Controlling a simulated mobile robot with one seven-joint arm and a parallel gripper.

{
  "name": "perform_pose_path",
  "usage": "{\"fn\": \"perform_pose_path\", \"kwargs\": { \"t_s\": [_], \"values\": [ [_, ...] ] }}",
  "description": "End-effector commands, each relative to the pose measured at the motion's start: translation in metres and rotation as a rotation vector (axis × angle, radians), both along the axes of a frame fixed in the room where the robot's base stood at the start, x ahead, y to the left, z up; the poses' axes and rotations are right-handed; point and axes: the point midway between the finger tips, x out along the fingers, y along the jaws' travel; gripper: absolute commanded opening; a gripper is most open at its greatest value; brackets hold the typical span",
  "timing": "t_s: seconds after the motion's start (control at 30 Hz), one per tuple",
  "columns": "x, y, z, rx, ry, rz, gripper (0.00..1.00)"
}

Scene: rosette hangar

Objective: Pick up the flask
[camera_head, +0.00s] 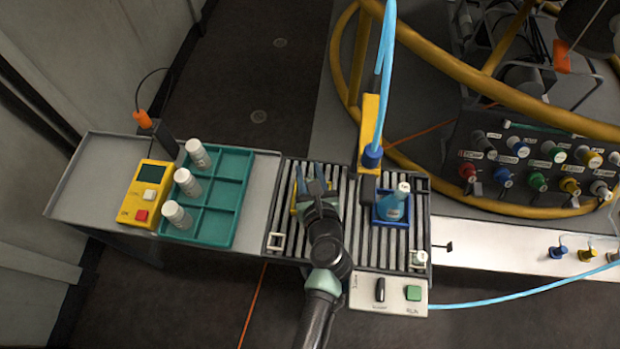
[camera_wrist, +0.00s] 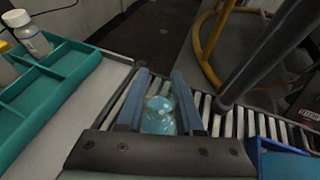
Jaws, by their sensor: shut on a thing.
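My gripper (camera_head: 317,172) is over the left part of the slatted roller bed. In the wrist view, my gripper (camera_wrist: 158,88) has its two blue fingers on either side of a pale blue flask (camera_wrist: 159,118), shut on it. In the head view the gripper hides this flask, with part of a yellow holder (camera_head: 295,207) showing beside it. I cannot tell whether the flask is clear of the holder.
A teal rack (camera_head: 239,177) with three white bottles stands left, beside a yellow instrument (camera_head: 149,194). A yellow upright (camera_head: 371,125) with a blue hose rises behind the roller bed (camera_head: 278,222). A switch panel (camera_head: 395,293) sits at its front. Yellow rails (camera_head: 455,65) curve at right.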

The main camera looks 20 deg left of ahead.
Motion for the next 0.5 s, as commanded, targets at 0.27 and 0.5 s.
{"fn": "perform_pose_path", "kwargs": {
  "t_s": [0.27, 0.5],
  "values": [
    [0.000, 0.000, 0.034, 0.000, -0.004, 0.001, 0.00],
    [0.001, 0.000, 0.103, 0.000, -0.007, -0.001, 0.00]
  ]
}}
